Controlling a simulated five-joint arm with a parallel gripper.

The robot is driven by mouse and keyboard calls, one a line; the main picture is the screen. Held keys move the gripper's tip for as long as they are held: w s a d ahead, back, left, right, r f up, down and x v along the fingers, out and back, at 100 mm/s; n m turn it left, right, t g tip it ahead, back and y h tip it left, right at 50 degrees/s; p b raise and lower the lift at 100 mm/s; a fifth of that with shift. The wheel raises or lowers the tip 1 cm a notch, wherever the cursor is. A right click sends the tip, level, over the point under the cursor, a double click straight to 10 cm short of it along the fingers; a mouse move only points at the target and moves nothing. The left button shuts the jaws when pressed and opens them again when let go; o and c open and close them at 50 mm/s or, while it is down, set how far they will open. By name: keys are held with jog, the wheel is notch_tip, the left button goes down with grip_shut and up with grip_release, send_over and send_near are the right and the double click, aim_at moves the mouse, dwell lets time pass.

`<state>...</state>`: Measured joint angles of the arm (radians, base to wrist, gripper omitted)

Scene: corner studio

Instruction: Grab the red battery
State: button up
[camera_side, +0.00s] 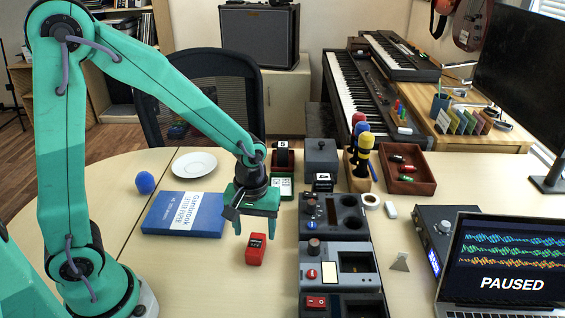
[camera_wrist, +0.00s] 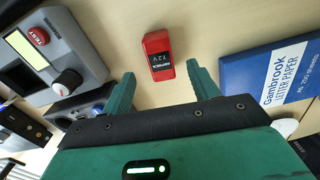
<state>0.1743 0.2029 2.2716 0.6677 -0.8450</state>
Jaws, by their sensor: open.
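The red battery (camera_side: 256,249) stands on the table, in the side view just below my gripper (camera_side: 255,222).
A grey tester console (camera_side: 336,262) with knobs and slots stands right of the battery. A blue letter paper pack (camera_side: 185,213) lies to the left, with a white plate (camera_side: 194,164) behind it. A laptop (camera_side: 508,262) is at the right. The table in front of the battery is clear.

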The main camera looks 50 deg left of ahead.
aim_at(256, 243)
jog(key=shift+f, duration=0.55)
jog(key=shift+f, duration=2.55)
jog(key=c, duration=1.2)
jog(key=shift+r, duration=0.15)
